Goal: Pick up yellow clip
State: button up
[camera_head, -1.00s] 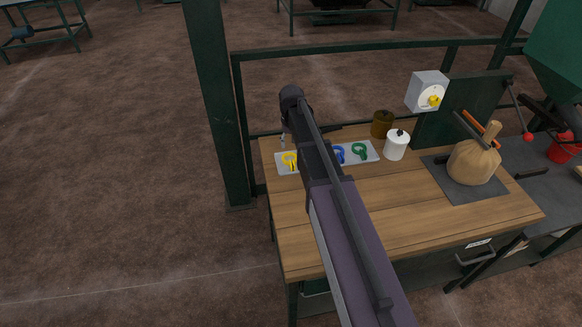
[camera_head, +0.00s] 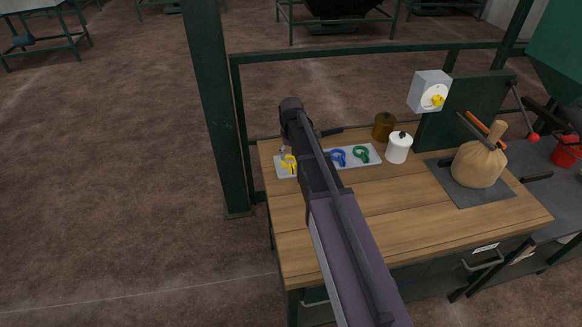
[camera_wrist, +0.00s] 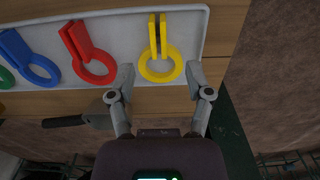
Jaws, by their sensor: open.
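The yellow clip (camera_wrist: 160,58) is a ring with two upright tabs. It lies on the white tray (camera_wrist: 225,38) at one end of a row of clips. In the wrist view my gripper (camera_wrist: 161,78) is open, with one finger on each side of the clip's ring; nothing is held. I cannot tell how high the fingertips are above the tray. In the head view the yellow clip (camera_head: 288,161) shows at the left end of the tray (camera_head: 368,161), partly hidden by my arm. My fingertips are mostly hidden there.
Red (camera_wrist: 90,52) and blue (camera_wrist: 30,58) clips lie beside the yellow one, then a green clip (camera_head: 361,152). A white jar (camera_head: 399,148) and brown jar (camera_head: 383,126) stand right of the tray. A tied sack (camera_head: 479,163) sits further right. The wooden table front (camera_head: 400,225) is clear.

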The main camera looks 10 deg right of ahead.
aim_at(291, 165)
jog(key=shift+f, duration=0.1)
jog(key=shift+s+f+b, duration=0.1)
jog(key=shift+f+b, duration=2.45)
jog(key=shift+b, duration=0.05)
grip_shut()
